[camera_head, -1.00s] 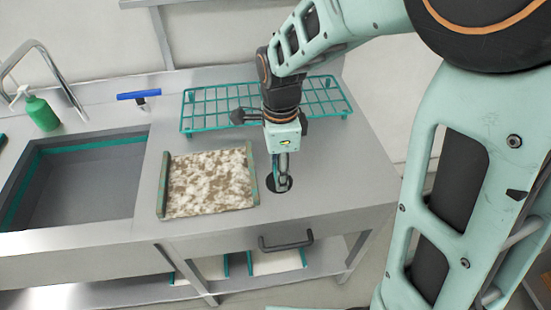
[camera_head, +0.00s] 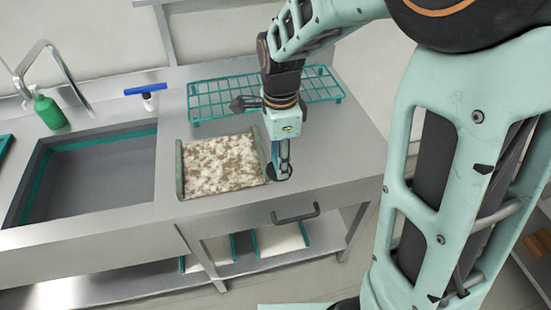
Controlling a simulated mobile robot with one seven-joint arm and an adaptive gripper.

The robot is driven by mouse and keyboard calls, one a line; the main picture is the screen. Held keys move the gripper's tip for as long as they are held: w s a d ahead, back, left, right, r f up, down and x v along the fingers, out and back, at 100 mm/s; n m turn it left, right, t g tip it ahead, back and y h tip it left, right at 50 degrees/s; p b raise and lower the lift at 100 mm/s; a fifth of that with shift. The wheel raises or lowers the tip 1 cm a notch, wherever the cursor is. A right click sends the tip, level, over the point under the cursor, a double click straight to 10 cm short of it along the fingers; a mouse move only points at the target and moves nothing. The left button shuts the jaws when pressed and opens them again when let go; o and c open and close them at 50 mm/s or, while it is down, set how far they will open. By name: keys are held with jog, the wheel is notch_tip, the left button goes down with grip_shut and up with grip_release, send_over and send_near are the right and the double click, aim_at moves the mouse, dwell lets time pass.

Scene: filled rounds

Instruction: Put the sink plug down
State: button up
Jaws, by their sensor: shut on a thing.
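The sink plug (camera_head: 284,177) shows as a small dark round piece at my fingertips, partly covered by them. My gripper (camera_head: 283,164) points down over the steel counter (camera_head: 345,165) and is shut on the plug. It is just right of the brown and white speckled board with green side rails (camera_head: 222,166). Whether the plug touches the counter or hangs just above it, I cannot tell. The empty grey sink basin (camera_head: 95,180) is at the left.
A teal wire rack (camera_head: 215,98) lies behind my gripper. A green bottle (camera_head: 50,112), a tap (camera_head: 55,70) and a blue squeegee (camera_head: 146,90) are around the sink's back edge. A dark handle (camera_head: 296,215) sticks out in front. The counter to the right is clear.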

jog(key=shift+s+r, duration=0.1)
jog(key=shift+s, duration=0.15)
